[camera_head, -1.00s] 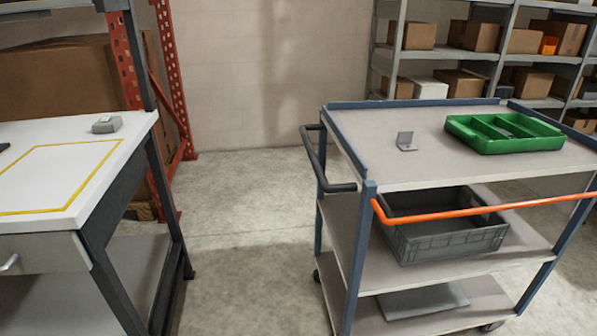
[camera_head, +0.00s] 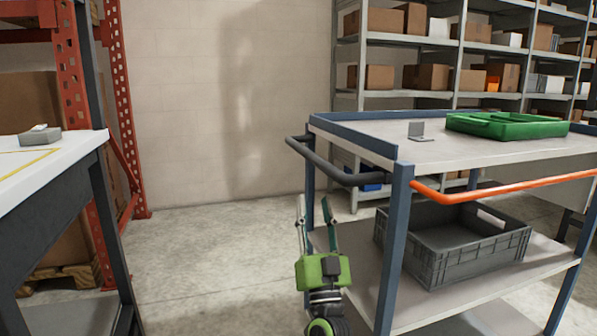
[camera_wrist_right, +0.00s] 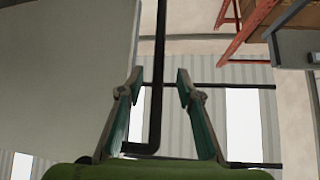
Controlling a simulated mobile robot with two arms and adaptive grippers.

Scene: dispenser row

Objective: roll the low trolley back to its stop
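The trolley (camera_head: 450,151) has grey shelves, blue posts, an orange bar (camera_head: 500,188) along its near side and a black handle (camera_head: 331,170) at its left end. My right gripper (camera_head: 315,200) is open and empty, its fingers pointing up, just below the handle in the head view. In the right wrist view the black handle (camera_wrist_right: 159,70) shows in the gap between the open fingers (camera_wrist_right: 158,76); I see no contact. My left gripper is not in view. The trolley's wheels and any stop are not visible.
A green tray (camera_head: 506,126) and a small grey bracket (camera_head: 419,132) are on the trolley top; a grey crate (camera_head: 450,255) sits on its middle shelf. A white workbench (camera_head: 60,165) stands at left, with clear floor (camera_head: 200,235) between. Shelving (camera_head: 400,50) stands behind.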

